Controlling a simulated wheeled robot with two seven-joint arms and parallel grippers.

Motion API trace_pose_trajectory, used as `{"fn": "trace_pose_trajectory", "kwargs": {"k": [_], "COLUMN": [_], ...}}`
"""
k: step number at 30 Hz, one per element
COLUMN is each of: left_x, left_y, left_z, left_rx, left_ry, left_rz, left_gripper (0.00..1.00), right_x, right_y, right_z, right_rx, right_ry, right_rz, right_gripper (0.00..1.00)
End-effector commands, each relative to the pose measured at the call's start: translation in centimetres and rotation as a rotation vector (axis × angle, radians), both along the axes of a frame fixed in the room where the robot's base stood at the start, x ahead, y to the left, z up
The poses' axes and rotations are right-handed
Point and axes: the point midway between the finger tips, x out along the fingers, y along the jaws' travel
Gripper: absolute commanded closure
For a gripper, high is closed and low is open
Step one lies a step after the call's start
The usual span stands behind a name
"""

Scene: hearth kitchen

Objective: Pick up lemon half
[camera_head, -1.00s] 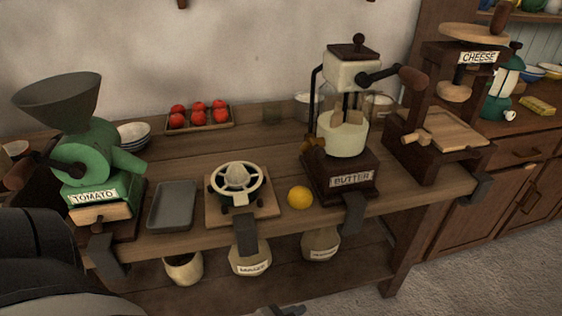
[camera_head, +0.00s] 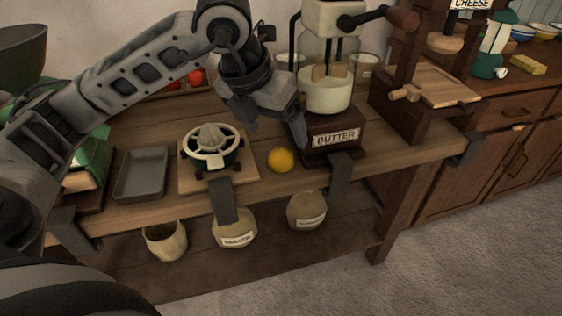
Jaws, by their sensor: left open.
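The lemon half (camera_head: 281,160) is a small, round, yellow thing on the wooden workbench. It lies between the citrus juicer and the butter churn. My left gripper (camera_head: 277,135) is open and empty, pointing down just above and behind the lemon half. One finger is close to the churn's base. The lemon's top and front are in plain view, and no contact with the fingers shows. My right gripper is not in the view.
The citrus juicer (camera_head: 212,143) on its board stands left of the lemon. The butter churn (camera_head: 333,135) stands close on the right. A grey tray (camera_head: 142,174) lies further left. The cheese press (camera_head: 401,112) stands at the right end. Clamps hang over the bench's front edge.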

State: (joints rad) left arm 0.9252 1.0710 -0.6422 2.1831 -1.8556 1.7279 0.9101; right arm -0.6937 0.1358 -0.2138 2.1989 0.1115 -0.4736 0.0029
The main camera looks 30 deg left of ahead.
Motion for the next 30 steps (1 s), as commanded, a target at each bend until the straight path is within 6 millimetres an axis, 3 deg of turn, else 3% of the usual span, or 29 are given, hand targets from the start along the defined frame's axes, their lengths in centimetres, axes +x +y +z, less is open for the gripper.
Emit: {"fn": "trace_pose_trajectory", "kwargs": {"k": [1, 5, 18, 26, 30], "left_x": [0.3, 0.7, 4.0, 4.8, 5.7], "left_y": [1.5, 3.1, 3.3, 3.3, 3.4], "left_z": [0.7, 0.5, -7.4, -9.1, -10.9], "left_rx": [0.053, 0.107, 0.105, 0.103, 0.104], "left_ry": [-0.023, -0.039, -0.037, -0.038, -0.037], "left_rz": [0.047, 0.1, 0.097, 0.096, 0.096], "left_gripper": [0.19, 0.19, 0.19, 0.19, 0.19], "right_x": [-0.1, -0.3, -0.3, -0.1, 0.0], "right_y": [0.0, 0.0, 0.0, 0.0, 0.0], "right_z": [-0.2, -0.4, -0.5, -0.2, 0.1], "right_rx": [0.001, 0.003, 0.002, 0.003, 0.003], "right_ry": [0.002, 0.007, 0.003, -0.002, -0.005], "right_rz": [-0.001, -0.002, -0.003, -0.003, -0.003], "right_gripper": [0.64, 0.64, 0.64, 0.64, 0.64]}}
